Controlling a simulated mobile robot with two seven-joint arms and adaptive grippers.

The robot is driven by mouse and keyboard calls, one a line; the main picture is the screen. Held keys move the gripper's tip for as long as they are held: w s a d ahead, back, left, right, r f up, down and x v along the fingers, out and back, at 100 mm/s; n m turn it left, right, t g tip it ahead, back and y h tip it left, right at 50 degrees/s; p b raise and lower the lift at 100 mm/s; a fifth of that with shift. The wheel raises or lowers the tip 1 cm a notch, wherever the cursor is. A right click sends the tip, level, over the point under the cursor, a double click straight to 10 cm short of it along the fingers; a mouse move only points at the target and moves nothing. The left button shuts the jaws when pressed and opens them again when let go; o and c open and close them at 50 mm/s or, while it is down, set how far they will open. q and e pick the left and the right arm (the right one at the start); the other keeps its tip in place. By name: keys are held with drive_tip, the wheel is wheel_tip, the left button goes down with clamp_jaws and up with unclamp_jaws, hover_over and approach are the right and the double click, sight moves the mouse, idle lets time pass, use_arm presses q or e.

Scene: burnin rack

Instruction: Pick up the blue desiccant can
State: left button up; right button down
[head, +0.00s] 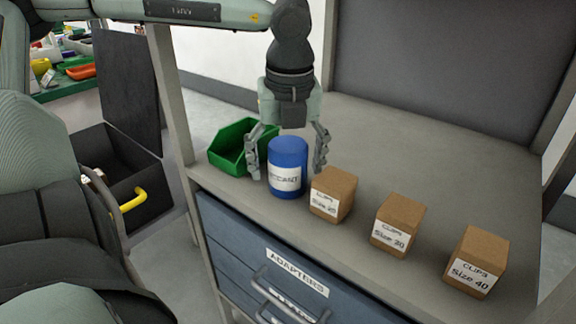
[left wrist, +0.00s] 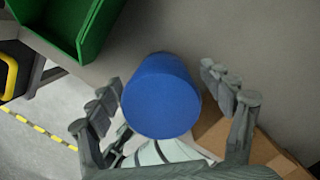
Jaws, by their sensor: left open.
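The blue desiccant can (head: 288,166) stands upright on the grey worktop, with a white label on its front. In the left wrist view its round blue top (left wrist: 161,96) fills the middle. My left gripper (head: 287,172) is open and points down, with one finger on each side of the can. In the left wrist view the fingers (left wrist: 165,105) flank the can with visible gaps on both sides. My right gripper does not show in either view.
A green bin (head: 228,158) stands just left of the can. A cardboard box (head: 332,194) sits close on its right, then the Size 30 box (head: 397,224) and the Size 40 box (head: 476,262). Blue drawers (head: 235,240) are below the front edge. The worktop behind is clear.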

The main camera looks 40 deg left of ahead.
use_arm(q)
drive_tip(key=shift+f, duration=0.3)
drive_tip(key=shift+c, duration=0.6)
drive_tip(key=c, duration=1.3)
drive_tip(key=shift+r, duration=0.15)
